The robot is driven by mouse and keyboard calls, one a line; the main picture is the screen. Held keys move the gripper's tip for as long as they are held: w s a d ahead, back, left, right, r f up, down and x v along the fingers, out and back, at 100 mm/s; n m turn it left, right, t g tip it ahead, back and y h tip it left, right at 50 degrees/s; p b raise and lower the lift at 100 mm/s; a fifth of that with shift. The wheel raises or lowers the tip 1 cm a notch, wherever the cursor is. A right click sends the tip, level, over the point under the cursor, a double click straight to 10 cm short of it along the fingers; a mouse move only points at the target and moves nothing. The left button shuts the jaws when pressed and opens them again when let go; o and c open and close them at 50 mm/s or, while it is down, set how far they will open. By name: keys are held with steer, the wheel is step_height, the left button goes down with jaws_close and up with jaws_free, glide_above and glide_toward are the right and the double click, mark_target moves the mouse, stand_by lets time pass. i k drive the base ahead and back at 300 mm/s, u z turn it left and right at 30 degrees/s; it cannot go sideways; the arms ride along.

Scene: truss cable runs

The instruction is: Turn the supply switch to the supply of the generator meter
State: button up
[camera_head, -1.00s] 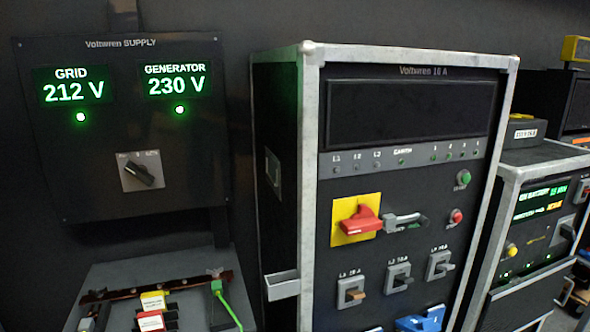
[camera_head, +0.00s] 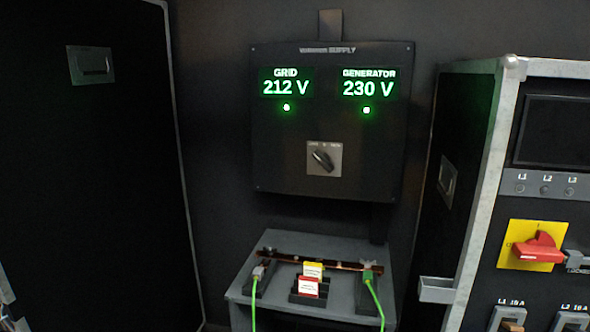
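The supply switch is a black rotary knob (camera_head: 322,160) on a light grey plate (camera_head: 338,170), low in the middle of the dark wall-mounted supply panel (camera_head: 275,165). The knob lies slanted from upper left to lower right. Small labels above it are too blurred to read surely. The generator meter (camera_head: 367,88) at the panel's upper right reads 230 V, with a lit green lamp below. The grid meter (camera_head: 286,88) at the upper left reads 212 V, also with a lit green lamp. My gripper is not in view.
A low grey stand (camera_head: 240,283) below the panel carries a copper bar with green cables, and red and yellow tagged blocks. A tall rack with a red switch (camera_head: 538,247) stands right. A black case (camera_head: 120,190) stands left. The space before the panel looks clear.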

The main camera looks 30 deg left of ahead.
mark_target(323, 160)
steer(key=u, duration=0.65)
steer(key=k, duration=0.3)
steer(key=u, duration=0.65)
steer(key=i, duration=0.4)
steer(key=z, duration=0.15)
steer(key=k, duration=0.4)
steer(key=u, duration=0.7)
steer(key=i, duration=1.8)
steer(key=z, duration=0.6)
